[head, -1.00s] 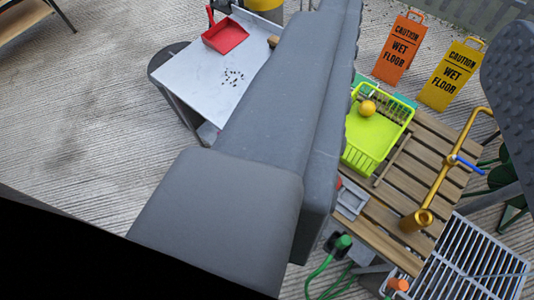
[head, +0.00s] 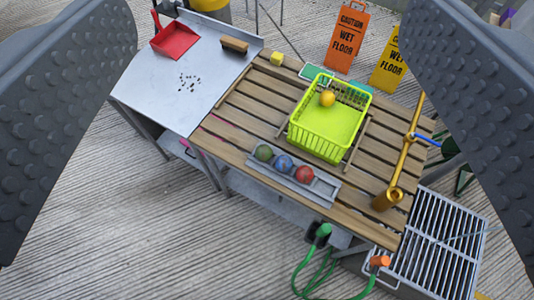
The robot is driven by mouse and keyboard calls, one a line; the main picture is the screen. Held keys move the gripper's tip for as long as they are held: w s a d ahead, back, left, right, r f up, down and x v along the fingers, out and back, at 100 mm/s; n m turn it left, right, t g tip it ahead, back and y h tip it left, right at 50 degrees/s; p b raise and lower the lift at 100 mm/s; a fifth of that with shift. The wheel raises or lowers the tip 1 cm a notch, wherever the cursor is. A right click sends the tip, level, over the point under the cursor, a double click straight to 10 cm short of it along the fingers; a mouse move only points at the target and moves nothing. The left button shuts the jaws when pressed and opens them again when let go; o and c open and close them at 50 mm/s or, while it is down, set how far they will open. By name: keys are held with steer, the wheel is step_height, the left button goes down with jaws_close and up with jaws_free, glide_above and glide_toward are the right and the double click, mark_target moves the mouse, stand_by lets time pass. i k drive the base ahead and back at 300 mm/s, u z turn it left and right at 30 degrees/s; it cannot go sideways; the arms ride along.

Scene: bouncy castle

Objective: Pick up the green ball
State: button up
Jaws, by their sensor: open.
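The green ball (head: 264,153) is a dull olive green. It sits at the left end of a grey tray (head: 325,190) on the front part of a slatted wooden table (head: 232,137). A blue ball (head: 284,163) and a red ball (head: 305,174) sit to its right in the same tray. My gripper (head: 265,150) is open, its two grey studded fingers wide apart at the left and right of the picture. Nothing is between them up close; the table and balls show well beyond them.
A lime-green basket (head: 318,144) holding a yellow-orange ball (head: 327,98) stands behind the tray. A brass pipe (head: 402,160) rises at the right. A metal table (head: 165,95) with a red dustpan (head: 175,41) adjoins at left. Caution signs (head: 346,40) stand behind.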

mark_target(264, 152)
steer(key=z, duration=1.7)
steer(key=k, duration=1.2)
steer(key=u, duration=0.55)
steer(key=i, duration=0.35)
steer(key=u, duration=0.75)
steer(key=i, duration=1.2)
